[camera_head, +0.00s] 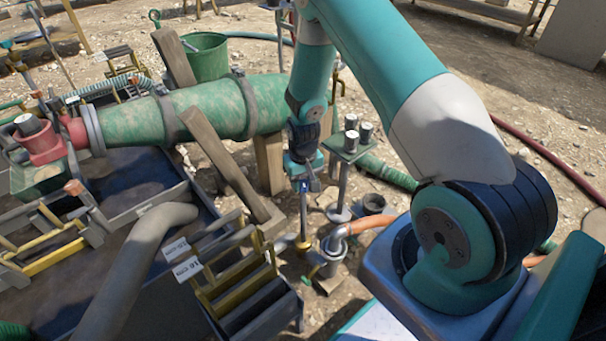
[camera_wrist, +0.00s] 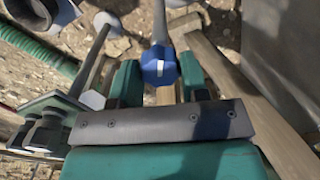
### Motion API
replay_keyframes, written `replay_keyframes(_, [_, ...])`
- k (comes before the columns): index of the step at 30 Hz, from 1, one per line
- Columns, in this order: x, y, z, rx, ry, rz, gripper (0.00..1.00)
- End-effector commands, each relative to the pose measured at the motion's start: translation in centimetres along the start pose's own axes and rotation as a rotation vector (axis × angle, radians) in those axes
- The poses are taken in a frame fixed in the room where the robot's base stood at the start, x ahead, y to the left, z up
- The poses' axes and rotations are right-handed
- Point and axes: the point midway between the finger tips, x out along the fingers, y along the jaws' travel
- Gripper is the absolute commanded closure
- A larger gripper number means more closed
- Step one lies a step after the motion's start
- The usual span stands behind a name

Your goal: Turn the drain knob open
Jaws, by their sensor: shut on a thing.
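The drain knob (camera_wrist: 158,66) is blue with a white mark on its face, and it sits at the end of a pale rod (camera_wrist: 160,22) in the wrist view. It shows small in the head view (camera_head: 305,186), at the top of a thin upright rod (camera_head: 303,215). My gripper (camera_wrist: 160,78) has one green finger on each side of the knob and is shut on it. In the head view my gripper (camera_head: 306,176) points down over the rod. How far the knob is turned is hard to tell.
A stand with several metal posts (camera_head: 350,142) is close to the right of my gripper. A wooden beam (camera_head: 222,160) leans on the left, under a big green drum (camera_head: 205,108).

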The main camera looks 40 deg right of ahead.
Motion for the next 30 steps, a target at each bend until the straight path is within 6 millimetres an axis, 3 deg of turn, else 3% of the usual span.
replay_keyframes(15, [-0.19,-0.03,0.01,-0.39,0.0,0.001,0.82])
replay_keyframes(30, [-0.06,-0.04,-0.03,-0.499,0.001,0.001,0.82])
